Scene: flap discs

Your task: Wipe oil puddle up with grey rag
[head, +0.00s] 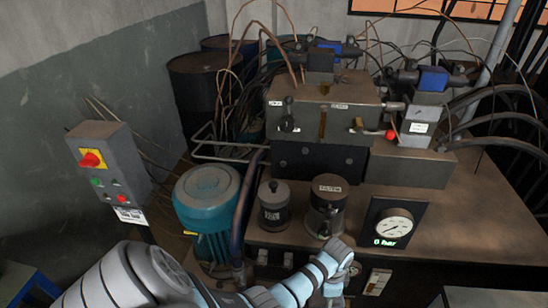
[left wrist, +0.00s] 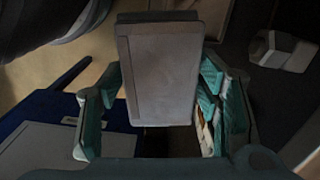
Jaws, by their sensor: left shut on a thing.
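My left gripper shows in the left wrist view (left wrist: 160,115), its teal fingers on either side of a flat, grey, rectangular pad-like thing (left wrist: 160,70). This looks like the grey rag, folded, but the dim picture leaves that unsure. No oil puddle can be made out in either view. My right gripper is in neither view.
The bench (head: 480,210) bears a machine block (head: 320,105), two dark canisters (head: 273,208) (head: 325,205) and a gauge (head: 392,228). A teal motor (head: 207,205) and a control box (head: 105,165) stand left. In the wrist view, a blue-edged object (left wrist: 40,108) lies lower left.

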